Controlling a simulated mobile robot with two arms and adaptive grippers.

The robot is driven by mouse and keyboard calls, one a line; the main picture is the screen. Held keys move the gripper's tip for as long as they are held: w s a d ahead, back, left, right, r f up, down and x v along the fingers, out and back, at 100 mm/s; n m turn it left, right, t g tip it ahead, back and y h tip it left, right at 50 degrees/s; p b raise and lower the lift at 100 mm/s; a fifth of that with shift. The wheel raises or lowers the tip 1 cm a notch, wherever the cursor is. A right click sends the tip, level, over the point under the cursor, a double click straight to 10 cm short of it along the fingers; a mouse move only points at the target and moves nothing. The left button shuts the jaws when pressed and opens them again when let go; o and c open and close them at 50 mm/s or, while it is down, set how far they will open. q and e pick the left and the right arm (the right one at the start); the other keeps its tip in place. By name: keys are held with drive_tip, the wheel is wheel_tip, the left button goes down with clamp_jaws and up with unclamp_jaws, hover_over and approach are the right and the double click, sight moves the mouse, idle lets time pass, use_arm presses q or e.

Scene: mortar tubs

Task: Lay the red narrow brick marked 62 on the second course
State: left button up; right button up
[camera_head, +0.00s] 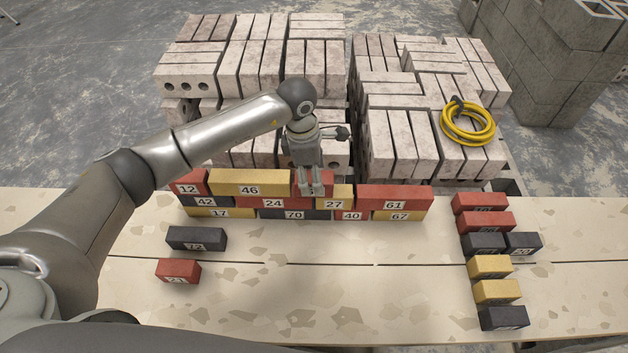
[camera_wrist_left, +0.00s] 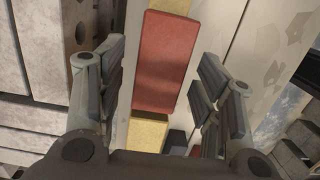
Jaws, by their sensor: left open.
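The wall (camera_head: 220,212) stands on the pale table, with three courses at its left part. A red brick (camera_head: 328,180) lies on the top course at the right end of yellow brick 46 (camera_head: 230,178). Its number is hidden behind my gripper, so I cannot tell whether it is 62. My left gripper (camera_head: 314,190) is open over this red brick, pointing down. In the left wrist view the red brick (camera_wrist_left: 163,60) lies between the spread fingers, with gaps on both sides. My right gripper is not in view.
Red brick 61 (camera_head: 395,192) is at the wall's right. A dark brick (camera_head: 197,238) and a small red brick (camera_head: 178,270) lie at left. Several loose bricks (camera_head: 496,291) line the right side. Stacked pale blocks (camera_head: 390,150) stand behind. The table's middle front is clear.

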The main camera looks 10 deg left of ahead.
use_arm(q)
drive_tip(key=r, duration=0.6)
drive_tip(key=a+r, duration=0.1)
drive_tip(key=r, duration=0.1)
drive_tip(key=shift+s+r+b, duration=0.15)
drive_tip(key=shift+r+b, duration=0.25)
drive_tip(key=shift+r, duration=0.1)
